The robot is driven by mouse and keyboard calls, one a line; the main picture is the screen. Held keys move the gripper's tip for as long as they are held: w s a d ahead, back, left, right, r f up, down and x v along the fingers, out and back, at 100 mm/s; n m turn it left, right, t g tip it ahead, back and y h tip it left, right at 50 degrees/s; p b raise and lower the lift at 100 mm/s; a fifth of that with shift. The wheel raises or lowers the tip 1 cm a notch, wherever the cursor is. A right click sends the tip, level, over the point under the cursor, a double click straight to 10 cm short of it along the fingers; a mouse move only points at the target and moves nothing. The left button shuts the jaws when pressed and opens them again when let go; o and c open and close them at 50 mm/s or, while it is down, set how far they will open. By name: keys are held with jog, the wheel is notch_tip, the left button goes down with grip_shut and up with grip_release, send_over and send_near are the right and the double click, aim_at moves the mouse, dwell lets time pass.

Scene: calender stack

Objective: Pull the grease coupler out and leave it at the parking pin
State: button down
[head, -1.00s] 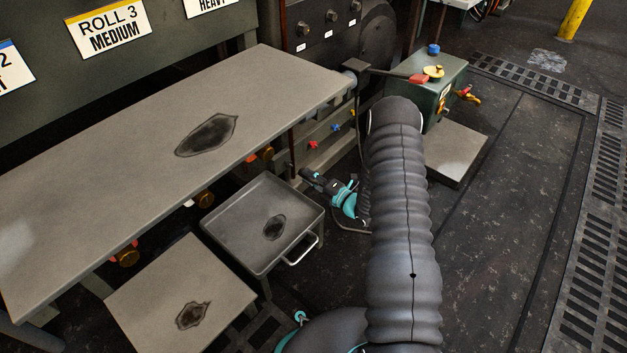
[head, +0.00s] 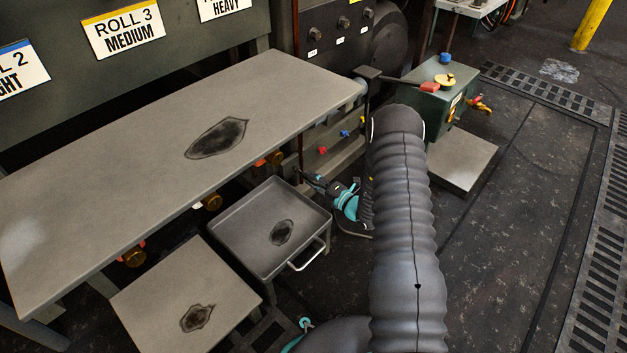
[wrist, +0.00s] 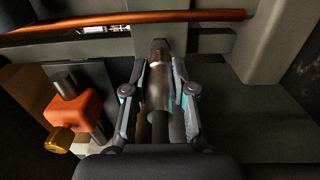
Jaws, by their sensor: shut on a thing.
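My gripper (wrist: 158,78) is shut on the grease coupler (wrist: 157,92), a brown-grey metal cylinder lying lengthwise between the two fingers in the wrist view. The coupler's narrower far end points at a grey frame member. I cannot tell whether that end is seated on a fitting or clear of it. In the head view my gripper (head: 312,180) is low beside the machine, just beyond the tray corner. The coupler is too small and dark to make out there. I cannot pick out the parking pin with certainty.
An orange block (wrist: 68,114) with a brass knob sits left of my gripper on a grey post. A copper-coloured pipe (wrist: 120,19) crosses beyond. A grey tabletop (head: 130,165) and a handled tray (head: 262,257) stand left of the arm. Open floor (head: 510,230) lies right.

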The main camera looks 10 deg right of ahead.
jog(key=shift+x, duration=1.05)
dwell(0.7)
jog(key=shift+c, duration=2.4)
grip_release()
jog(key=p+v, duration=0.1)
jog(key=v, duration=0.6)
